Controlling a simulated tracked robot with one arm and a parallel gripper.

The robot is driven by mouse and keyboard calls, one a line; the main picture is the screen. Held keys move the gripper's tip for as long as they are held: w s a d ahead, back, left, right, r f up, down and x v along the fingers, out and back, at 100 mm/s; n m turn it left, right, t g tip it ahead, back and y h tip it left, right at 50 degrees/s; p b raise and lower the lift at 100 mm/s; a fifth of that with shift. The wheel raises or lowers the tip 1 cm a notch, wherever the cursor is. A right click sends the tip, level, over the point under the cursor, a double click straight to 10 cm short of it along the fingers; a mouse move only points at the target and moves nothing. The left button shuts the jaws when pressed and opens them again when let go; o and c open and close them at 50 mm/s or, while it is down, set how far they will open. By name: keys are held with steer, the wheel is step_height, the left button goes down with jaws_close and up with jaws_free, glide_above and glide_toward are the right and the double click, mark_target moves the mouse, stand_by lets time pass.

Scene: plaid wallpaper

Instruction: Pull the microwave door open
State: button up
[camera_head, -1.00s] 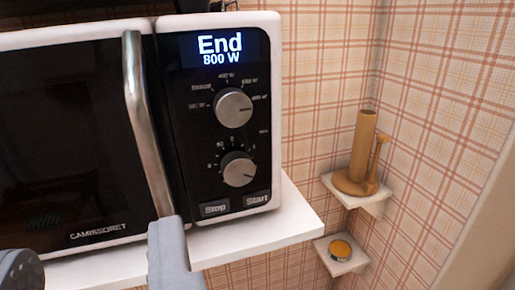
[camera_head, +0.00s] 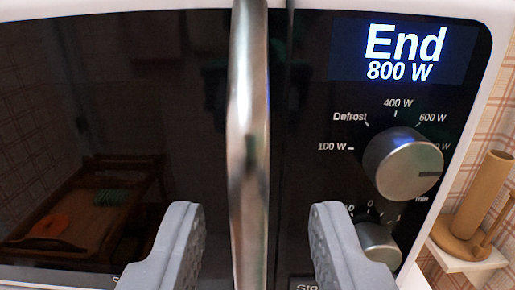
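The microwave fills most of the view, with a dark glass door (camera_head: 110,130) on the left and a black control panel (camera_head: 330,190) on the right. Its shiny metal handle (camera_head: 248,130) runs upright along the door's right edge. The door looks shut. My gripper (camera_head: 250,225) is open, with one grey finger left of the handle and the other right of it. The handle stands between the fingers, with a gap visible on each side. The handle's lower end is cut off by the frame.
A display (camera_head: 403,55) reads "End 800 W" above an upper knob (camera_head: 403,165) and a lower knob (camera_head: 377,243) close to my right finger. At the far right, a brown wooden holder (camera_head: 480,205) stands on a small white corner shelf (camera_head: 465,258) by the plaid wall.

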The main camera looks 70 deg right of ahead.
mark_target(256, 225)
steer(key=shift+x, duration=1.6)
